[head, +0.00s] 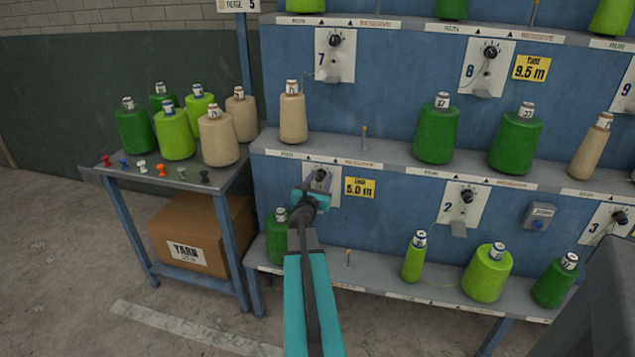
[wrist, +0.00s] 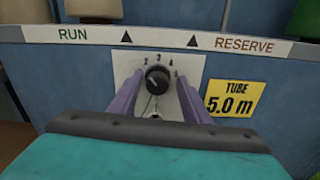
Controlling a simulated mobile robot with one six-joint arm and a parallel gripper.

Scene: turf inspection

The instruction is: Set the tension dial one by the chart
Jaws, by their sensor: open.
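The tension dial one is a black knob (wrist: 157,80) on a white plate (wrist: 187,68) with numbers around it, below the RUN and RESERVE strip. In the wrist view my gripper (wrist: 157,90) has its two purple fingers apart, one on each side of the knob; I cannot tell whether they touch it. The knob's pointer mark leans to the upper left. In the head view my gripper (head: 318,185) is in front of the plate and hides most of it; the knob (head: 320,175) just shows. A yellow TUBE 5.0 m card (wrist: 232,98) is right of the plate. I see no chart clearly.
Dials 7 (head: 336,40), 8 (head: 490,52), 2 (head: 467,196) and 3 (head: 622,217) sit on the same blue rack. Yarn cones stand on its shelves, and a green cone (head: 277,236) is close left of my arm. A side table (head: 215,180) holds more cones and several pushpins.

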